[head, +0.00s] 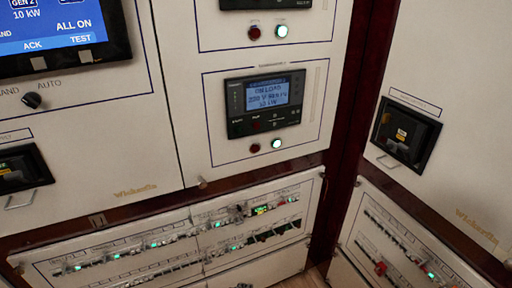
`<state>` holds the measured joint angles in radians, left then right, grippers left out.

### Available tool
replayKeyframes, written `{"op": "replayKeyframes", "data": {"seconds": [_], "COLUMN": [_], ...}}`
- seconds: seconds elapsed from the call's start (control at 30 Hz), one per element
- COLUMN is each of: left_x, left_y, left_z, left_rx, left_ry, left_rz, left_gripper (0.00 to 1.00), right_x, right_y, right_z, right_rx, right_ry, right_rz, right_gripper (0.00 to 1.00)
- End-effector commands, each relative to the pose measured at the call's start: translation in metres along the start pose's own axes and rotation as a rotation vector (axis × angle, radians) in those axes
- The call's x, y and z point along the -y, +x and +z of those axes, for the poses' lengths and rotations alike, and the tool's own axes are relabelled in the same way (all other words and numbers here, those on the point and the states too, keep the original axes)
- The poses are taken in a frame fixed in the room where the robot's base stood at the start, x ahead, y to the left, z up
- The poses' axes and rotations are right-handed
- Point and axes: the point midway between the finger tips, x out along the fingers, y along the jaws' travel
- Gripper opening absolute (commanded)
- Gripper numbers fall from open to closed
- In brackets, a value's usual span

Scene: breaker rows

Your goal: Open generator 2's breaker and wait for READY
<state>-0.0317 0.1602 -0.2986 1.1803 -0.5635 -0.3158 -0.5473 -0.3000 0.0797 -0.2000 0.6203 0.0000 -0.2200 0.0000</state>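A generator controller (265,103) sits in the middle panel. Its lit screen seems to read ON LOAD, with a voltage line and 10 kW. A red lamp (255,148) and a bright green-white lamp (276,143) are below it. A blue display (50,22) at top left shows GEN 2, 10 kW and ALL ON. A black breaker unit (405,132) is recessed in the right panel, with a small yellow mark. Another black unit (22,168) is at the left edge. Their labels are too small to read. Neither gripper is in view.
Rows of small breakers (165,240) with green lights run along the lower panels. A red piece (380,268) shows in the lower right row. A black selector knob (32,100) is below the display. A dark wooden post (350,130) separates the middle and right panels.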

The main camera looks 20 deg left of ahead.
Motion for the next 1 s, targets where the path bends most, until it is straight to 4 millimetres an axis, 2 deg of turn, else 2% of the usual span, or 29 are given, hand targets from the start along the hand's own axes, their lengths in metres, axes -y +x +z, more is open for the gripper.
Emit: {"op": "replayKeyframes", "data": {"seconds": [0.03,0.27,0.47,0.6,0.8,1.0], "left_x": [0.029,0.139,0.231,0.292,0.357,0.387], "left_y": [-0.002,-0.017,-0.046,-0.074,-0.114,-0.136], "left_z": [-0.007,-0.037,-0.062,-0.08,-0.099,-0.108], "left_rx": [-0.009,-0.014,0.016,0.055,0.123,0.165], "left_ry": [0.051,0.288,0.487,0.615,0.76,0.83], "left_rz": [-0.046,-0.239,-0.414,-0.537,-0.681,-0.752], "left_gripper": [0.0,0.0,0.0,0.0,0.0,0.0], "right_x": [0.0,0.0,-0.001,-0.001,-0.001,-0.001], "right_y": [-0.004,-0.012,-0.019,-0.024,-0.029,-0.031], "right_z": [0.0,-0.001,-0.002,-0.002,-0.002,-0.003], "right_rx": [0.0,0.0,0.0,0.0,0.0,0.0], "right_ry": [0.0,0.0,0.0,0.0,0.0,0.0], "right_rz": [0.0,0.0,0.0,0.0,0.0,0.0], "right_gripper": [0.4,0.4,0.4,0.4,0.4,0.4]}}
